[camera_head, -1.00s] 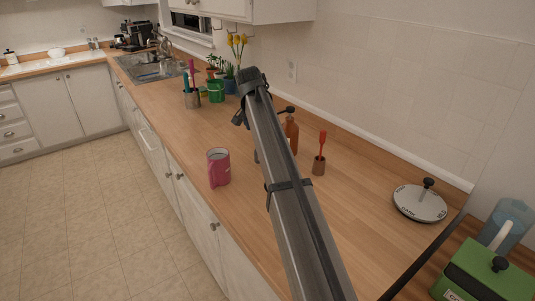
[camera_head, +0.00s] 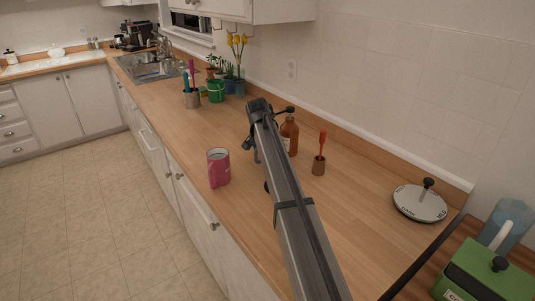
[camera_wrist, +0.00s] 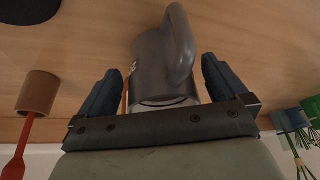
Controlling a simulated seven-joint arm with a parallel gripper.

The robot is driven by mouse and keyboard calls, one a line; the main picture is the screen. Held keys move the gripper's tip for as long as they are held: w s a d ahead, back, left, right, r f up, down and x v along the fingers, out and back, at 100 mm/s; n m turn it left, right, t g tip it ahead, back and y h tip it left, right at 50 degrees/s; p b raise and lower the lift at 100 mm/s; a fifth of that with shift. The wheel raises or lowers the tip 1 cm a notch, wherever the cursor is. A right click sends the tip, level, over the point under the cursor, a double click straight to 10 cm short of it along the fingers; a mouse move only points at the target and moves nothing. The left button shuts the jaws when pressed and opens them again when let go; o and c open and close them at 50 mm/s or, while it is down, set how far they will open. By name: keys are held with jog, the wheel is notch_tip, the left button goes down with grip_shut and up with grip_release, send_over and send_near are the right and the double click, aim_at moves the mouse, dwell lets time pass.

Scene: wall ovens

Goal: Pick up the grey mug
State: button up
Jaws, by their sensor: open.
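The grey mug (camera_wrist: 162,70) shows in the wrist view, with its handle (camera_wrist: 180,45) toward the camera and the upper edge. My gripper (camera_wrist: 160,72) is open, with one dark finger on each side of the mug. Small gaps show between the mug and both fingers, so it is not gripped. In the head view my gripper (camera_head: 252,136) is over the counter, left of the brown bottle. My arm hides most or all of the grey mug there.
The brown bottle (camera_head: 290,136) and a small brown cup with a red-handled tool (camera_head: 319,166) stand right. Plants (camera_head: 238,75) stand behind. A round lid (camera_head: 420,203) lies farther right.

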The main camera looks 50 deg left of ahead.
jog(key=shift+w+a+f, duration=0.1)
jog(key=shift+w+f, duration=0.1)
jog(key=shift+f, duration=0.3)
jog(key=c, duration=1.5)
jog(key=shift+r, duration=0.25)
jog(key=shift+r, duration=0.15)
jog(key=shift+s+d, duration=3.65)
jog(key=shift+s, duration=2.85)
jog(key=shift+s+d, duration=3.6)
jog(key=shift+s, duration=2.95)
jog(key=shift+s+d, duration=3.65)
jog(key=shift+s, duration=2.85)
